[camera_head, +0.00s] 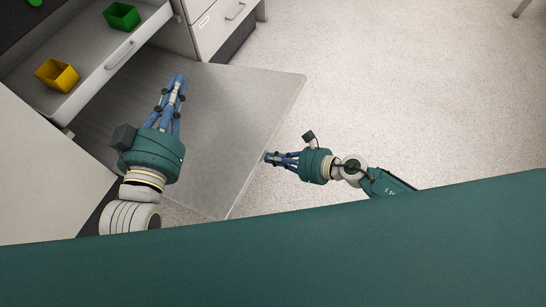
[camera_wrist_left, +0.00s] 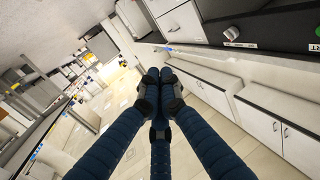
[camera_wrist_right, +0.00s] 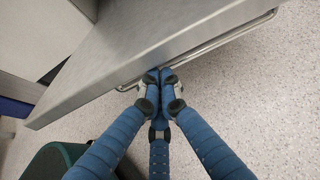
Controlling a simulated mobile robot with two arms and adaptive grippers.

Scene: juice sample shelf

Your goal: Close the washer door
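The washer door (camera_head: 235,115) is a wide grey metal panel, swung down open and lying roughly flat in the head view. A bar handle (camera_wrist_right: 225,38) runs along its outer edge in the right wrist view. My right gripper (camera_head: 268,157) is at that outer edge, its fingertips together (camera_wrist_right: 158,76) and overlapping the bar; I cannot tell whether they touch it. My left gripper (camera_head: 178,80) appears over the door in the head view, fingers together and empty; its fingertips also show in the left wrist view (camera_wrist_left: 158,76). The left arm hides part of the door.
A pulled-out drawer (camera_head: 90,80) with a yellow bin (camera_head: 57,75) and a green bin (camera_head: 122,15) is at upper left, beside the door. A white drawer cabinet (camera_head: 222,25) stands behind it.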

